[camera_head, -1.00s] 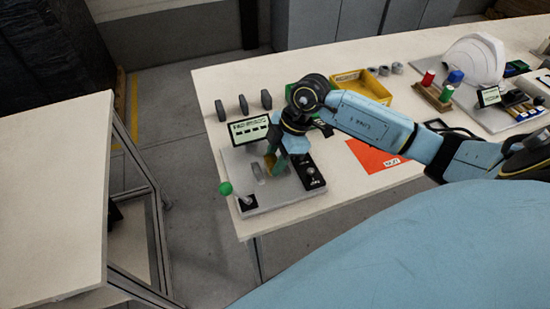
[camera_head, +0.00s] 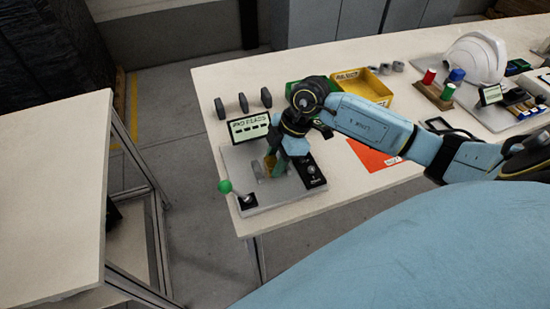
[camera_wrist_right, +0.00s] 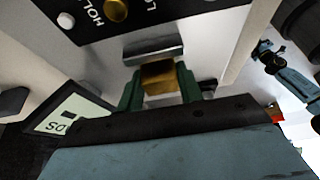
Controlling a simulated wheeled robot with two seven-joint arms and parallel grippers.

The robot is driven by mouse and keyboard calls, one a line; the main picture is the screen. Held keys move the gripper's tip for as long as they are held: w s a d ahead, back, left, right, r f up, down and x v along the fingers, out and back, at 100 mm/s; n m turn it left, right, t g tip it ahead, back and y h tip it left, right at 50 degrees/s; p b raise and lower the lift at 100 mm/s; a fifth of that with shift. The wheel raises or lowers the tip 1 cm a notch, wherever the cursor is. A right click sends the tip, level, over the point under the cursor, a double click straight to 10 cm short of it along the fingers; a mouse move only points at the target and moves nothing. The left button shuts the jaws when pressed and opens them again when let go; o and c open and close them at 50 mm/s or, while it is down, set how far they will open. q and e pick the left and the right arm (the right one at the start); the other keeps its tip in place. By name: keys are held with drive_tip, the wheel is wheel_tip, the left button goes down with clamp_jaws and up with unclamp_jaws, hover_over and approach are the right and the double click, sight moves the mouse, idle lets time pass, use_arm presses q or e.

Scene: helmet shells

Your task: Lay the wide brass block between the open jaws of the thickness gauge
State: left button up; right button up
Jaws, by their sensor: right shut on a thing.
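The thickness gauge (camera_head: 232,165) is a grey plate with a small screen, a green-knobbed lever and a black button panel. Its pale grey jaws stand near the middle of the plate. My right gripper (camera_head: 275,165) points down over them. In the right wrist view its green fingers (camera_wrist_right: 160,92) are shut on the wide brass block (camera_wrist_right: 161,73). A grey jaw (camera_wrist_right: 152,48) lies just beyond the block. I cannot tell whether block and jaw touch, and the far jaw and the block's underside are hidden. My left gripper is not in view.
Several dark upright pieces (camera_head: 243,103) stand behind the gauge. A green bin (camera_head: 297,91) and a yellow bin (camera_head: 376,88) are at the back. An orange sheet (camera_head: 373,157) lies to the right under my arm. A white helmet shell (camera_head: 476,58) is further right.

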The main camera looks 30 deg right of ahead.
drive_tip(key=o, duration=1.2)
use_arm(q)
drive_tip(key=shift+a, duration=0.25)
use_arm(e)
drive_tip(key=shift+d+r, duration=0.1)
drive_tip(key=shift+r, duration=0.05)
drive_tip(key=p+v, duration=0.1)
drive_tip(key=v, duration=0.5)
drive_tip(key=shift+d+r, duration=0.2)
drive_tip(key=shift+r, duration=0.15)
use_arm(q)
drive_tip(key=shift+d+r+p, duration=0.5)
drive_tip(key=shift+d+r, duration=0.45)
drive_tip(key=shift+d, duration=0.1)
use_arm(e)
drive_tip(key=v, duration=0.6)
drive_tip(key=shift+s+r, duration=0.1)
drive_tip(key=shift+s, duration=0.05)
